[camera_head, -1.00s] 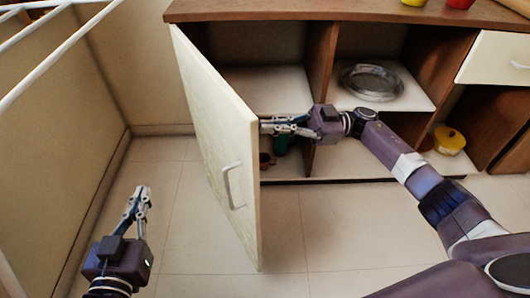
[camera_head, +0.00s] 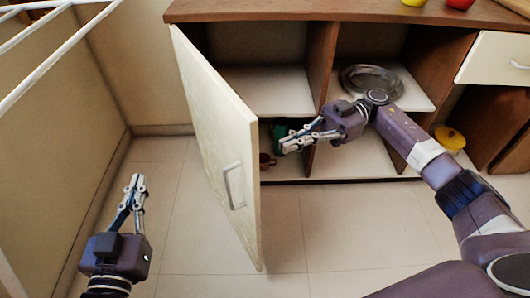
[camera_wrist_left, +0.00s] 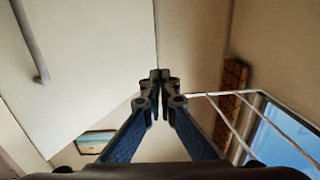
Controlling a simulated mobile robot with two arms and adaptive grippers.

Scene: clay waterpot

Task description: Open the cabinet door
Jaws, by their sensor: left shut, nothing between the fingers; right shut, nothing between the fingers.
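The cream cabinet door (camera_head: 212,130) is hinged at the cabinet's left side and stands wide open, swung out toward me. Its handle (camera_head: 233,186) is on the outer face near the free edge; a handle (camera_wrist_left: 30,40) also shows at upper left in the left wrist view. My right gripper (camera_head: 284,144) is shut and empty in front of the open compartment, on the inner side of the door and apart from it. My left gripper (camera_head: 136,180) is shut and empty over the floor, left of the door; its fingertips also show in the left wrist view (camera_wrist_left: 160,74).
The brown cabinet (camera_head: 320,50) has open shelves holding a metal dish (camera_head: 358,78), a green item (camera_head: 279,132) and a yellow pot (camera_head: 449,138). A white drawer (camera_head: 497,58) is at right. White rails (camera_head: 60,50) stand at upper left. The floor between is clear.

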